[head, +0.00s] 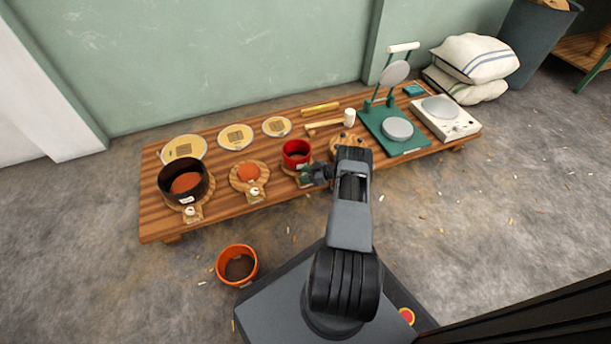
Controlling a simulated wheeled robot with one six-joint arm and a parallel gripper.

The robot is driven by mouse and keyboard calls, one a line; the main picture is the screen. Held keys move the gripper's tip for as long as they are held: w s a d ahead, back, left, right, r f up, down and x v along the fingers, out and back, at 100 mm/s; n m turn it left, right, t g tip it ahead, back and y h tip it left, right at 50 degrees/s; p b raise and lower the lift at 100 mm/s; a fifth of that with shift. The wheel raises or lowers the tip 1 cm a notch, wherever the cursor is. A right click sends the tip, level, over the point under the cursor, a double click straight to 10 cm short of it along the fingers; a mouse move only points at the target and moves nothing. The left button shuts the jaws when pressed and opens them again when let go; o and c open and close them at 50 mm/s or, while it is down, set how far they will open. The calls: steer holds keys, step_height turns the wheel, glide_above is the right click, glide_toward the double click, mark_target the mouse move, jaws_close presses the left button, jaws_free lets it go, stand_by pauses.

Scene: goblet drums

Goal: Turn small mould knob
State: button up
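The small mould seems to be the red cup-shaped one (296,151), standing upright on a small wooden board near the middle of the low table. My gripper (308,174) is at the front of that board, just below and right of the red mould. I cannot see the knob there; the gripper covers that spot. The fingers are too small and dark to tell whether they are open or shut, or whether they touch the knob. Two other boards show white knobs at their front: a left knob (190,211) and a middle knob (254,191).
A large dark mould (168,176) and a flat orange disc (249,171) sit on the left boards. A mallet (348,118), a green press (408,146) and a white scale (464,127) stand to the right. An orange bucket (224,271) is on the floor in front.

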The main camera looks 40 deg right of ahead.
steer(key=o, duration=0.4)
steer(key=shift+c, duration=0.2)
steer(key=m+t+h, duration=0.2)
steer(key=m+h, duration=0.2)
steer(key=shift+t, duration=0.4)
steer(key=m+t+h, duration=0.1)
steer(key=m+h, duration=0.4)
steer(key=h, duration=0.1)
steer(key=shift+a, duration=0.1)
steer(key=p+v, duration=0.6)
steer(key=v, duration=0.8)
steer(key=w+r+g+h, duration=0.1)
steer(key=w+r+g, duration=0.3)
steer(key=w+r, duration=0.55)
steer(key=s+a+r+g, duration=0.1)
steer(key=a+r, duration=0.3)
steer(key=r, duration=0.4)
steer(key=s+a+r+g+h, duration=0.1)
steer(key=a+r, duration=0.3)
steer(key=r, duration=0.4)
steer(key=shift+s+g+b, duration=0.15)
steer(key=shift+g+b, duration=0.3)
steer(key=shift+g, duration=0.05)
